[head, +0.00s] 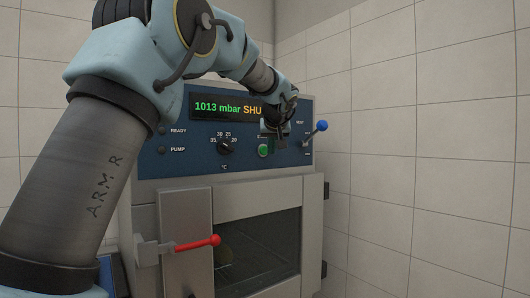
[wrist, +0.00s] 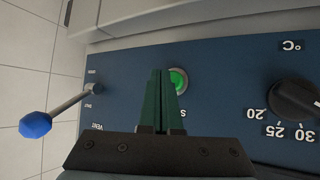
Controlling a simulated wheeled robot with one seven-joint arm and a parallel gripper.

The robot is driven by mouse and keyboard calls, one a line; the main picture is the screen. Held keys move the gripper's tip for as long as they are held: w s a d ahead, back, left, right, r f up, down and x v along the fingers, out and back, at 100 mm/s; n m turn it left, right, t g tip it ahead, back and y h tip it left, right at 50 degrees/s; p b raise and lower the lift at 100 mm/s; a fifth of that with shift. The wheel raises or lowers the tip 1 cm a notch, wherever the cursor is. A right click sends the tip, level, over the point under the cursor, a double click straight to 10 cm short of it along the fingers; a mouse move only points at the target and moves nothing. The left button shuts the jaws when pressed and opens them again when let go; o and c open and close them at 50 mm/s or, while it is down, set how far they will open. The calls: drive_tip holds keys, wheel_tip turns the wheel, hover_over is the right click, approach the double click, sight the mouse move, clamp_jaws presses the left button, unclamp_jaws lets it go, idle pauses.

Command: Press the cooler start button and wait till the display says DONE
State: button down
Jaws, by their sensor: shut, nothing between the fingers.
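The green start button (head: 263,150) is on the blue control panel (head: 185,152). It also shows in the wrist view (wrist: 180,78), just right of my fingertips and partly covered by them. The display (head: 220,107) reads "1013 mbar" in green and "SHU" in orange; the rest is hidden behind my arm. My gripper (wrist: 160,74) is shut and empty, its two green fingers side by side in front of the panel. In the head view it (head: 274,142) is beside the button. I cannot tell whether the fingertips touch the panel.
A dial (head: 225,145) marked in °C sits left of the button. A blue-knobbed lever (head: 321,126) sticks out at the right. Below, a red-handled latch (head: 198,243) is at the windowed door (head: 258,254). READY and PUMP lamps look dark. A tiled wall stands right.

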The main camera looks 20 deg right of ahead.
drive_tip(key=shift+w, duration=0.15)
idle(0.5)
drive_tip(key=shift+w+a, duration=0.1)
drive_tip(key=shift+w, duration=0.2)
drive_tip(key=shift+w+a, duration=0.1)
drive_tip(key=shift+w, duration=0.4)
idle(0.7)
idle(0.3)
drive_tip(key=shift+s+b, duration=0.55)
drive_tip(key=shift+s, duration=0.35)
